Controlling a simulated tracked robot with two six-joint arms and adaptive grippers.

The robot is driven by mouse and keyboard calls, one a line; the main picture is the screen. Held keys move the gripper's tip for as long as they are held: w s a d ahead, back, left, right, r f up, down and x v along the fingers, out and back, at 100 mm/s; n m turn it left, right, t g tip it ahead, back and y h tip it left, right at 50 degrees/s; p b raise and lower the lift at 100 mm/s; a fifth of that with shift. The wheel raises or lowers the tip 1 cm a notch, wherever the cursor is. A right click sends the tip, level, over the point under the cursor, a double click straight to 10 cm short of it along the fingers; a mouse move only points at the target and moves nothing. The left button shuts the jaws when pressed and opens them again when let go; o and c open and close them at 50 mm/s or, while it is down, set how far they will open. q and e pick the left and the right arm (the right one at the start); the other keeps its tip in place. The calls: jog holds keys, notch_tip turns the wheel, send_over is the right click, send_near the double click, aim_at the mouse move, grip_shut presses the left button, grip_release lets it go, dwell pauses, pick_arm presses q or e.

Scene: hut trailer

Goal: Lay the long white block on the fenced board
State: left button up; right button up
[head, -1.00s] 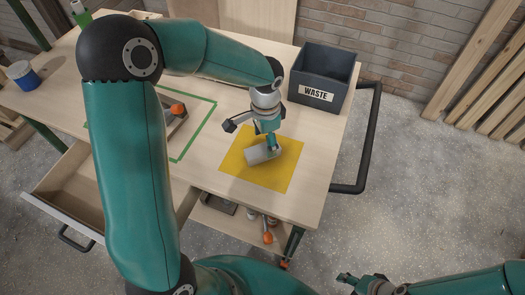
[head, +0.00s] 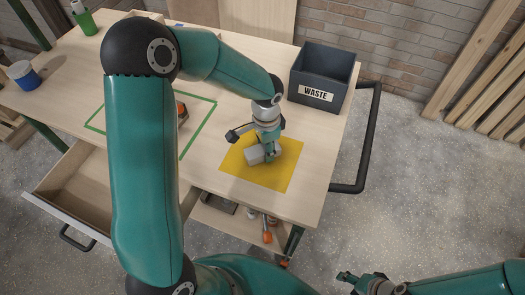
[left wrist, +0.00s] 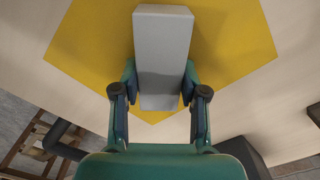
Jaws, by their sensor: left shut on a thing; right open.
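A long pale grey-white block (head: 254,156) is over the yellow mat (head: 281,174) near the bench's right end. My left gripper (head: 267,149) is shut on it. In the left wrist view the block (left wrist: 163,45) lies lengthwise between the two fingers (left wrist: 160,88), with yellow behind it. I cannot tell whether it touches the mat. Inside a green outline (head: 205,125), a small part of an object with an orange piece (head: 182,109) shows beside my left arm. It may be the fenced board; my arm hides most of it. My right gripper (head: 349,282) is open at the bottom, away from the bench.
A dark bin marked WASTE (head: 322,76) stands at the bench's back right. A drawer (head: 75,190) is pulled open at the front left. A blue-and-white tub (head: 23,75) and a green bottle (head: 84,20) stand at the far left. A black rail (head: 368,140) is at the right end.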

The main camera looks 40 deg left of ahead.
pick_arm(q)
jog(key=shift+r, duration=0.1)
notch_tip(320, 180, up, 20)
jog(key=w+d+f+n, duration=0.1)
jog(key=w+d+f, duration=0.1)
jog(key=f, duration=0.3)
jog(key=w+d+f+n, duration=0.1)
jog(key=w+d+f, duration=0.1)
jog(key=f, duration=0.3)
jog(key=w+d+f, duration=0.2)
jog(key=f, duration=0.3)
jog(key=shift+d+f+n, duration=0.25)
jog(key=shift+f+n, duration=0.05)
jog(key=shift+n, duration=0.1)
jog(key=shift+w+d+f+n, duration=0.1)
jog(key=shift+w+d+n, duration=0.1)
jog(key=shift+w+n, duration=0.95)
jog(key=shift+n, duration=0.55)
